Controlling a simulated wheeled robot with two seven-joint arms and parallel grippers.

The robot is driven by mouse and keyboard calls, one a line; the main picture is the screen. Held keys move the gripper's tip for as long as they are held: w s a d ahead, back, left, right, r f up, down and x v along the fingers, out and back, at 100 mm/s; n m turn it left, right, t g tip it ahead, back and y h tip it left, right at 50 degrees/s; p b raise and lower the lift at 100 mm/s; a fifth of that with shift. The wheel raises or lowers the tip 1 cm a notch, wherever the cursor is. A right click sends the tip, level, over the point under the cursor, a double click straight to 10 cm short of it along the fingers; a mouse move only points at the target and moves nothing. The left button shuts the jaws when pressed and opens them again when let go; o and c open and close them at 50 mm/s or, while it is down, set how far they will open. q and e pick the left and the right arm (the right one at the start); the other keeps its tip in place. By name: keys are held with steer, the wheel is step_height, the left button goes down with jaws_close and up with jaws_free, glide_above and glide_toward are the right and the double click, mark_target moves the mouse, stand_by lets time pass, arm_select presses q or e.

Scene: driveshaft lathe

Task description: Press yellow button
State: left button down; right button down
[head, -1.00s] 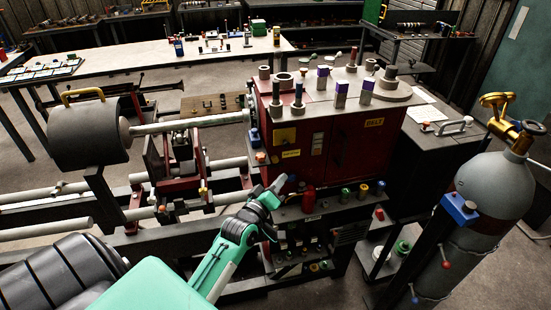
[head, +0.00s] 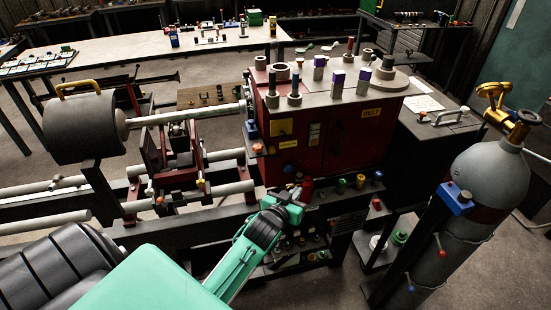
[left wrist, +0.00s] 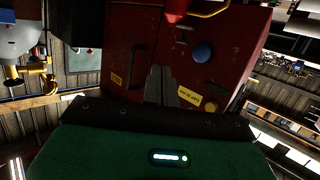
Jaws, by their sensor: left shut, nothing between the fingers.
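The red lathe headstock (head: 345,140) stands in mid-view in the head view. Contact cannot be told. My right gripper is not in view.
A shelf below the headstock holds several capped items, including a yellow-topped one (head: 360,181). A grey gas cylinder (head: 485,185) stands at the right. The lathe's rails (head: 50,186) and a large dark roller (head: 84,125) are at the left.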

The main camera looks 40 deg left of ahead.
mark_target(273, 152)
arm_select(q)
steer(key=s+r+m+g+y, duration=0.3)
steer(key=s+r+m+y, duration=0.2)
steer(key=m+y, duration=0.5)
steer(key=shift+d+r+g+y, duration=0.4)
steer(key=shift+y, duration=0.7)
steer(key=p+x, duration=0.6)
steer(key=x, duration=0.7)
steer(key=shift+w+r, duration=0.1)
steer(key=shift+r, duration=0.05)
steer(key=shift+w+a, duration=0.25)
steer(key=shift+a, duration=0.05)
steer(key=shift+f, duration=0.2)
